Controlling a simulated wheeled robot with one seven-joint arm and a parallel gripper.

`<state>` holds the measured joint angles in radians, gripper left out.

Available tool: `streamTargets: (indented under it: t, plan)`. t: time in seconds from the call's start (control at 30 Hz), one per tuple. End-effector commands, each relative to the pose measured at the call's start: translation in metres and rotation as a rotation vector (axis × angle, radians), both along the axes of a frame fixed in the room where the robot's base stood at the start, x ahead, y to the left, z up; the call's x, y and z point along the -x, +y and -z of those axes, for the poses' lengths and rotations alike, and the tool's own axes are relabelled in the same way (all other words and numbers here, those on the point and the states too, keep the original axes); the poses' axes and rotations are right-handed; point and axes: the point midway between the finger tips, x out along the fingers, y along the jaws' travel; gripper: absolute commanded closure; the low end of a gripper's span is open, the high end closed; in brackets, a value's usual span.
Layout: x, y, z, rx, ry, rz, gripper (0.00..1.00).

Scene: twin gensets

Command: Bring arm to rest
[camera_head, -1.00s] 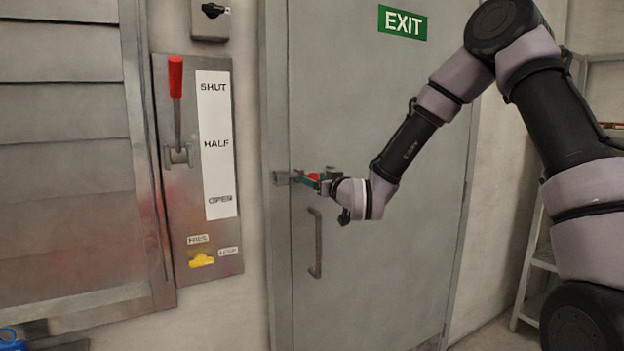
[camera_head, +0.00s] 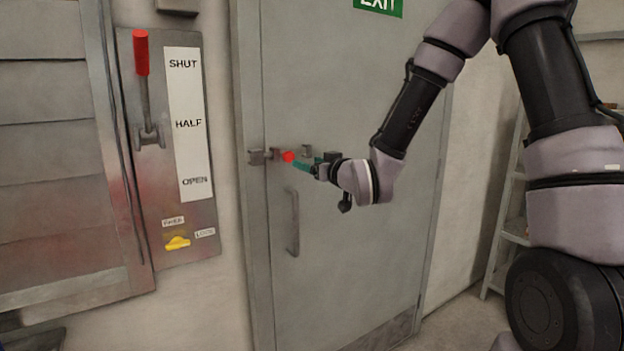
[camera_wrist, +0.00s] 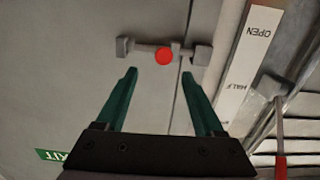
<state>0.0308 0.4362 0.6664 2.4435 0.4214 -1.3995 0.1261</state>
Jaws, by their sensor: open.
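My gripper (camera_head: 305,168) is open and empty in front of the grey door (camera_head: 345,230). A red knob (camera_head: 288,157) on a small grey slide bolt sits just beyond the fingertips. In the wrist view my gripper (camera_wrist: 159,75) shows two green fingers spread apart. The red knob shows past their tips there (camera_wrist: 164,56), between two grey brackets, and appears clear of the fingers. My arm reaches in from the right, bent at the elbow.
A lever with a red handle (camera_head: 141,53) stands upright on a panel beside the SHUT, HALF, OPEN scale (camera_head: 184,125). A yellow knob (camera_head: 177,243) is below it. The door's pull handle (camera_head: 293,222) is under my gripper. A shelf rack (camera_head: 508,220) stands at right.

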Motion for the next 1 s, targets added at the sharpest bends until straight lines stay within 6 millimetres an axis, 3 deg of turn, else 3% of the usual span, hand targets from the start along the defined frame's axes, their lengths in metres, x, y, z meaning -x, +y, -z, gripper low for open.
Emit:
streamTargets:
  t: [0.23, 0.43, 0.57, 0.7, 0.9, 1.0]
  plan:
    - [-0.005, -0.072, -0.025, 0.114, 0.194, 0.141, 0.30]
    - [0.024, -0.149, -0.052, 0.143, 0.409, 0.306, 0.30]
    - [0.062, -0.196, -0.072, 0.113, 0.554, 0.411, 0.30]
    - [0.119, -0.236, -0.089, 0.038, 0.718, 0.505, 0.30]
    - [0.199, -0.267, -0.102, -0.097, 0.920, 0.570, 0.30]
    - [0.225, -0.272, -0.104, -0.146, 0.985, 0.578, 0.30]
